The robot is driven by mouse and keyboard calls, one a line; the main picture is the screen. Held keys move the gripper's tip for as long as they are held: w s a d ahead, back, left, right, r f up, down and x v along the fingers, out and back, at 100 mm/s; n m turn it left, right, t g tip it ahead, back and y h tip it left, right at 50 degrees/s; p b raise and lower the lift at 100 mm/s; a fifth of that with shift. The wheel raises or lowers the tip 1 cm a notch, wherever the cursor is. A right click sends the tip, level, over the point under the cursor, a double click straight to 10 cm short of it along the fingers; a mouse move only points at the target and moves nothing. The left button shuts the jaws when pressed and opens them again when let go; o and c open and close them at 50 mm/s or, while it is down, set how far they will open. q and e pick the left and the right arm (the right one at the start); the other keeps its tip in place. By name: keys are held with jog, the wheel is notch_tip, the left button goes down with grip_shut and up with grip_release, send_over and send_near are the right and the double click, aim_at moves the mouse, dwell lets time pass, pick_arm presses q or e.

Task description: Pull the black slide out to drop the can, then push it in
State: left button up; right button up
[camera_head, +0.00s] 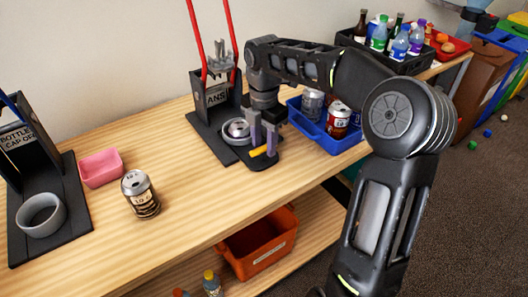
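The can stand (214,118) is a black frame with a sign partly reading "ANS" and red lever arms. A grey ring (236,131) sits on its base; what lies inside the ring is too small to tell. The black slide (262,163) sticks out at the front right of the base and has a yellow handle (259,152). My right gripper (263,150) points down at the handle, its two purple-grey fingers apart on either side of it. Whether they touch it I cannot tell. A brown and silver can (140,195) stands upright on the table. My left gripper is not in view.
A blue bin (324,137) with cans stands right of the stand, partly behind my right arm. A pink tray (101,168) and a bottle-cap stand (60,238) are at left. A black crate (352,42) of bottles is behind. An orange bin (258,247) sits on the lower shelf.

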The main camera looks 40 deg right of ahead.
jog(key=shift+f, duration=1.5)
jog(key=shift+c, duration=0.5)
grip_shut()
